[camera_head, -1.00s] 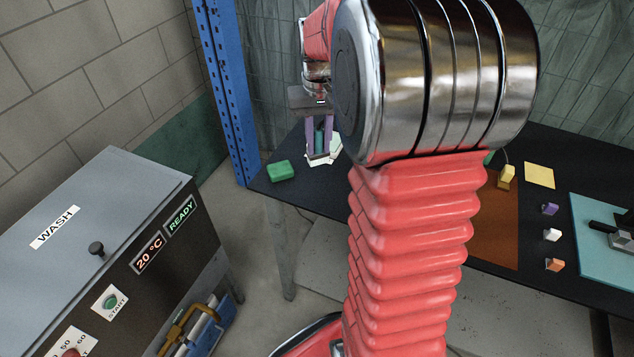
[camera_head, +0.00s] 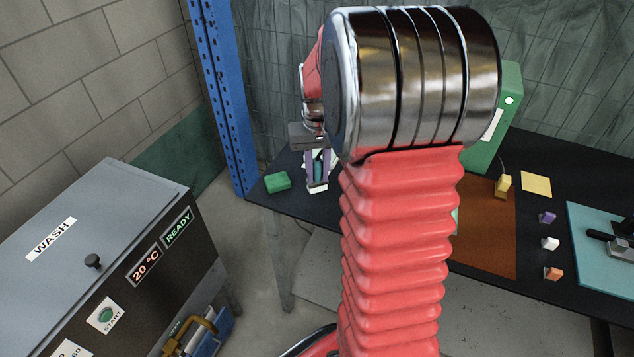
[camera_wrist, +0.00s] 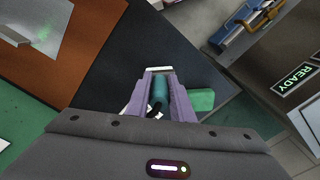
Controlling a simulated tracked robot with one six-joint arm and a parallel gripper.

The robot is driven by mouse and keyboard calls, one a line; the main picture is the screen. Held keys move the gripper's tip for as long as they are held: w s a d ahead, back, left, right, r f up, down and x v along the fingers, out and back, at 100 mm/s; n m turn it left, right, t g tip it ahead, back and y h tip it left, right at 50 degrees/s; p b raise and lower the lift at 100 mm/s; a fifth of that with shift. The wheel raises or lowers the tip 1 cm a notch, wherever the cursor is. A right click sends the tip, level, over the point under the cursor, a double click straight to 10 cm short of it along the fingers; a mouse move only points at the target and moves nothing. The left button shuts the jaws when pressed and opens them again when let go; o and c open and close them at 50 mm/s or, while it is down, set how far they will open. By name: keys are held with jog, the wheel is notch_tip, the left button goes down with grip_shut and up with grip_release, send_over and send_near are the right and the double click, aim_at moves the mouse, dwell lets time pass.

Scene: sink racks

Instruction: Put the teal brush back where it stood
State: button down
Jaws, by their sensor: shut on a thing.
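My gripper (camera_head: 318,170) hangs over the left end of the dark table, its two purple fingers pointing down. It is shut on the teal brush (camera_head: 319,162), which shows as a narrow teal strip between the fingers. In the wrist view the teal brush (camera_wrist: 161,90) lies between my gripper's fingers (camera_wrist: 159,78), with a dark part nearer the wrist. A pale bar shows at the fingertips; I cannot tell whether it belongs to the brush. The gap between brush and table is unclear. White pieces lie behind the gripper, partly hidden.
A green block (camera_head: 277,181) lies just left of my gripper near the table's corner. A green box (camera_head: 497,118), an orange-brown mat (camera_head: 487,235), small coloured blocks and a teal tray (camera_head: 590,270) are to the right. The blue post (camera_head: 222,90) stands behind left.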

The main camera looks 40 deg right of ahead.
aim_at(318, 181)
jog(key=shift+f, duration=0.1)
jog(key=shift+f, duration=1.8)
jog(key=c, duration=1.5)
grip_release()
jog(key=shift+c, duration=0.2)
notch_tip(318, 181, up, 12)
jog(key=shift+s+a+r, duration=0.1)
jog(key=shift+s, duration=0.05)
